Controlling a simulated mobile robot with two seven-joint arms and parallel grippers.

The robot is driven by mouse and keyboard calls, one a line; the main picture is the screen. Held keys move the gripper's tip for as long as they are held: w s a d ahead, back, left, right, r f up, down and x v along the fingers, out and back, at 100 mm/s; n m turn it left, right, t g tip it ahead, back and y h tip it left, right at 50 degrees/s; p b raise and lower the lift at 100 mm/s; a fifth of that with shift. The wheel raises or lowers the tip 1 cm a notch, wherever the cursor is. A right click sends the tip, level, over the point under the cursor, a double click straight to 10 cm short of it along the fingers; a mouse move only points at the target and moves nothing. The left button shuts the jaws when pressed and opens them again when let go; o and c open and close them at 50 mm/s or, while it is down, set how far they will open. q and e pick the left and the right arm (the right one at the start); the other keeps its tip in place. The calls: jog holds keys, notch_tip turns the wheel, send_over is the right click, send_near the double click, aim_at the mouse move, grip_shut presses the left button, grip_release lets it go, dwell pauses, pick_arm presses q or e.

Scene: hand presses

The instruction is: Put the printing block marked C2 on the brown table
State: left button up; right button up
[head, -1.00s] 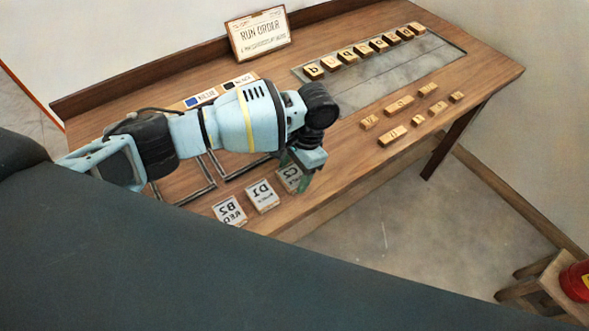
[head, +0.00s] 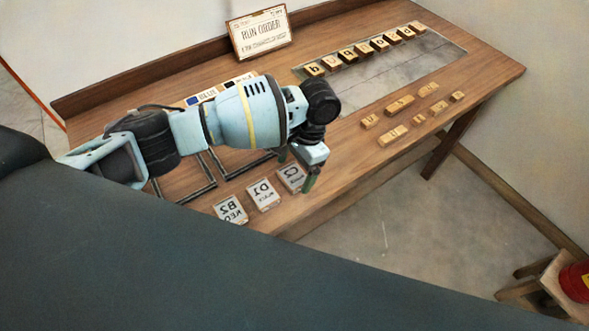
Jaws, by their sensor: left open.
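The printing block marked C2 (head: 291,178) lies on the brown table (head: 340,175) near its front edge, at the right end of a short row of blocks. My left gripper (head: 297,171) is open right at the C2 block, with one finger showing on its far left side and the other on its right. The fingers look apart from each other, and I cannot tell whether they touch the block. My right gripper is not in view.
Blocks D1 (head: 263,195) and B2 (head: 231,209) lie to the left of C2. Several small wooden letter pieces (head: 399,105) lie to the right. A grey slab (head: 395,75) with a letter row and a sign (head: 262,33) are at the back. A stool (head: 545,290) stands on the floor.

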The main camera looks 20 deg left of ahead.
pick_arm(q)
jog(key=v, duration=1.1)
